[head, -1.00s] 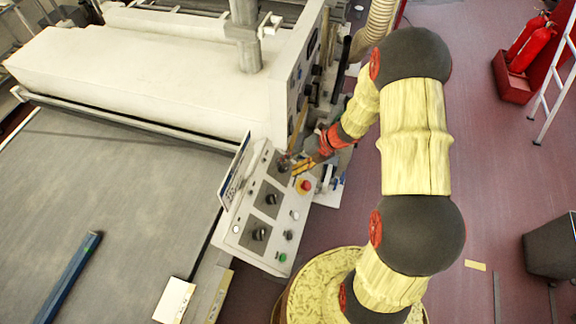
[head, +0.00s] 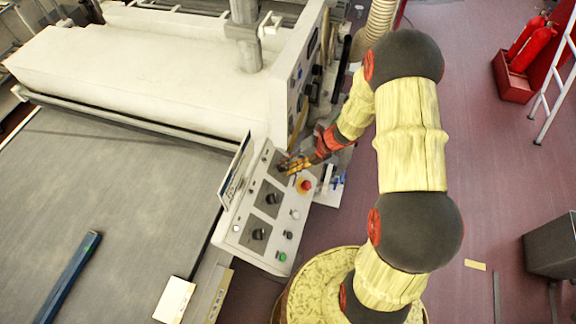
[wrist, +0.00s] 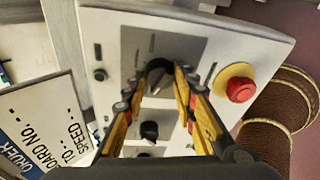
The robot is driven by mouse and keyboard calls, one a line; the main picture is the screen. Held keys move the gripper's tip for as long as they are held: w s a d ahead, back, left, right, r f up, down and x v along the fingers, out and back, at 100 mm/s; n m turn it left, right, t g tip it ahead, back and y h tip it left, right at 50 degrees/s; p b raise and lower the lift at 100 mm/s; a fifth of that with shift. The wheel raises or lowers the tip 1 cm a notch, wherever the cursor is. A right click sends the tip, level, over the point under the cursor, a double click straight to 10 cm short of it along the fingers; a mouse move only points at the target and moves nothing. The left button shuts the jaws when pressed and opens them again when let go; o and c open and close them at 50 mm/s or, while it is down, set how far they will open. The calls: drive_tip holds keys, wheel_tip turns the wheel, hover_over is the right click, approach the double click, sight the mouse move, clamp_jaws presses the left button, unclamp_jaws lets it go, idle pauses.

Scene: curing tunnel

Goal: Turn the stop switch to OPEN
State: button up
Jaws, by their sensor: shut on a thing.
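The control panel (head: 243,238) carries several dark rotary switches in a row. My gripper (head: 287,166) is at the far-end switch, which it mostly hides in the head view. In the wrist view this dark switch knob (wrist: 159,71) sits between the fingertips of my gripper (wrist: 163,83), which is shut on it. Pale marks show on the dark plate beyond the knob; their lettering cannot be read, nor can I tell the knob's exact setting. A second dark switch (wrist: 149,131) lies just nearer, untouched; it also shows in the head view (head: 271,199).
A red mushroom button (head: 305,186) on a yellow collar is close beside my gripper; it shows at right in the wrist view (wrist: 240,90). A tilted sign (wrist: 45,125) stands along the panel's left edge. The white machine housing (head: 140,70) rises behind.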

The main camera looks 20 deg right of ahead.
drive_tip(key=c, duration=0.3)
drive_tip(key=shift+m+p, duration=0.4)
drive_tip(key=shift+p, duration=0.05)
drive_tip(key=shift+r+m+p, duration=0.1)
drive_tip(key=shift+m+p, duration=0.5)
drive_tip(key=m+p, duration=0.2)
drive_tip(key=m, duration=0.1)
drive_tip(key=shift+y, duration=0.4)
drive_tip(key=shift+m+t+y+p, duration=0.35)
drive_tip(key=shift+m+p, duration=0.4)
drive_tip(key=shift+m, duration=1.15)
drive_tip(key=o, duration=1.1)
